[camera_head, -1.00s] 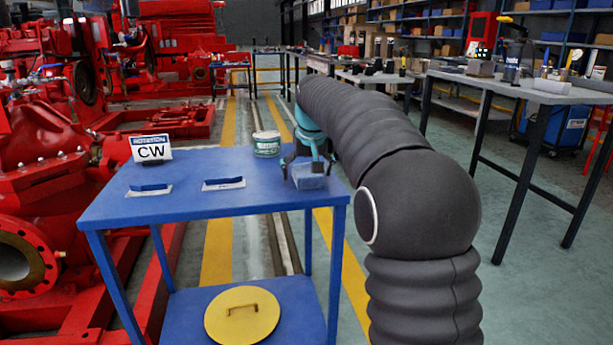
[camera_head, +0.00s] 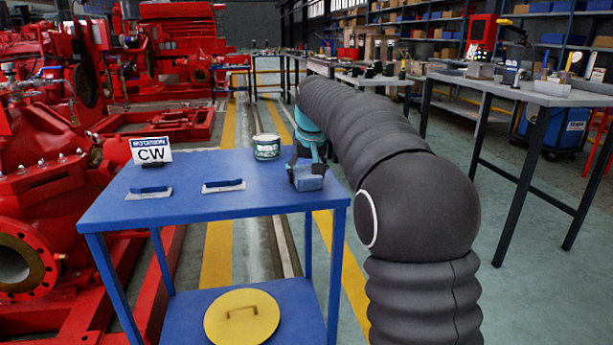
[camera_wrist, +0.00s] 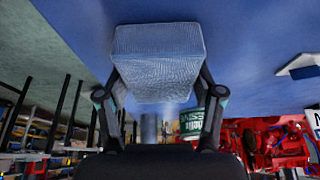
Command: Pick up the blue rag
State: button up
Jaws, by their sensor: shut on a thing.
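The blue rag (camera_wrist: 158,62) is a pale blue, woven, block-shaped bundle between the two fingers of my gripper (camera_wrist: 160,85) in the wrist view. In the head view the rag (camera_head: 308,182) is at the right end of the blue table (camera_head: 230,208). My gripper (camera_head: 306,168) is shut on it from above, one finger on each side. The rag is close to the tabletop; I cannot tell whether it touches it. My arm covers the area to the right of the gripper.
A green and white tin (camera_head: 266,147) stands left of the gripper. Two flat scraper-like tools (camera_head: 223,186) (camera_head: 149,192) and a CW sign (camera_head: 151,151) are further left. A yellow lid (camera_head: 242,315) lies on the lower shelf. A grey workbench (camera_head: 500,86) stands at the right.

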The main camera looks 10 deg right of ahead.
aim_at(305, 169)
notch_tip(305, 169, up, 4)
jog(key=shift+r+p, duration=0.1)
jog(key=shift+p, duration=0.6)
jog(key=s+d+r+p, duration=0.1)
jog(key=s+d+r, duration=0.3)
jog(key=d+r, duration=0.3)
jog(key=shift+s+d+p, duration=0.2)
jog(key=shift+d+p, duration=0.1)
jog(key=shift+d, duration=1.6)
jog(key=shift+o, duration=1.4)
jog(key=shift+c, duration=0.8)
